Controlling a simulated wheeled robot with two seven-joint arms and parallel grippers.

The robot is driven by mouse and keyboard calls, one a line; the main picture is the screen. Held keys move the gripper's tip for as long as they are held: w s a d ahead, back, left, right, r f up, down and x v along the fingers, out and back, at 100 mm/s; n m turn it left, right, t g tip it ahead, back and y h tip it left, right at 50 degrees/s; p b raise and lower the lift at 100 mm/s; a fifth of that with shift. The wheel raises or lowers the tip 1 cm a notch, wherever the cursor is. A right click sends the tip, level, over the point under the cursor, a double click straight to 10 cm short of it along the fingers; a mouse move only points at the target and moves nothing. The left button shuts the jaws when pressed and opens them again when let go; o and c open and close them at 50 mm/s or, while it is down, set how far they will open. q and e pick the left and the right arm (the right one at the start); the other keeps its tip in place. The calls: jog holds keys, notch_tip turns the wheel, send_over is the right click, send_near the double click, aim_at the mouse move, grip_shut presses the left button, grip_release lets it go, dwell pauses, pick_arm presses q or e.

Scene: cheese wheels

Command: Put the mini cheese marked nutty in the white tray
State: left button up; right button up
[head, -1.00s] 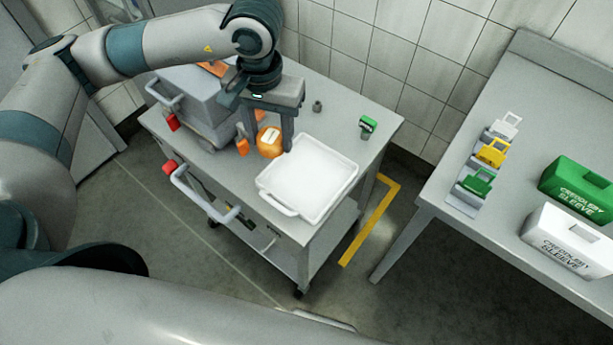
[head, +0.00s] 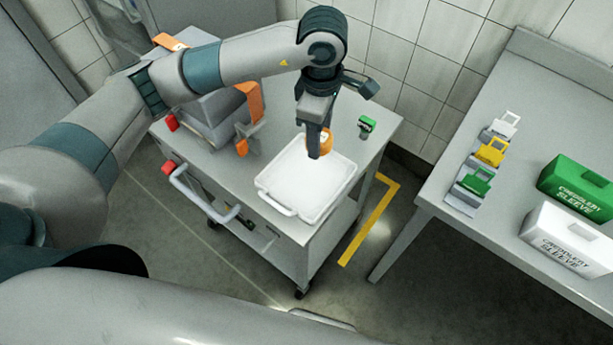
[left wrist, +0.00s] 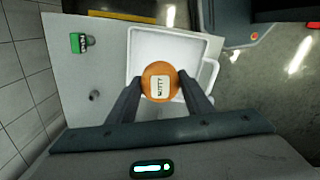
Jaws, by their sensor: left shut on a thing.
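The mini cheese (left wrist: 160,82) is a small orange round with a white label that reads "NUTTY" in the left wrist view. My left gripper (left wrist: 160,92) is shut on it, one finger on each side. In the head view the cheese (head: 325,139) shows partly behind the fingers of my left gripper (head: 319,143), over the back part of the white tray (head: 285,198). The tray is shallow, empty and has handles, and it sits on the grey cart. The height of the cheese above the tray is hard to tell. My right gripper is not in view.
A small green-topped item (head: 366,127) stands on the cart behind the tray. A grey box (head: 205,115) with orange parts is at the cart's left. A side table (head: 480,240) at right holds white, yellow and green holders and two sleeve boxes.

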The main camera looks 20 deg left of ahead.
pick_arm(q)
jog(key=w+d+f+n, duration=0.2)
jog(key=d+n, duration=0.6)
jog(key=n, duration=0.8)
jog(key=shift+d+f, duration=0.35)
jog(key=shift+f, duration=0.3)
jog(key=a+f+p, duration=0.1)
jog(key=a+f, duration=0.1)
jog(key=a, duration=0.1)
jog(key=s+a+f+p, duration=0.1)
jog(key=a+f+p, duration=0.1)
jog(key=a, duration=0.2)
jog(key=s+a+f+p, duration=0.1)
jog(key=a+f+p, duration=0.1)
jog(key=a, duration=0.2)
jog(key=shift+a+f, duration=0.15)
jog(key=shift+f, duration=0.2)
jog(key=shift+a+f, duration=0.1)
jog(key=shift+f, duration=0.1)
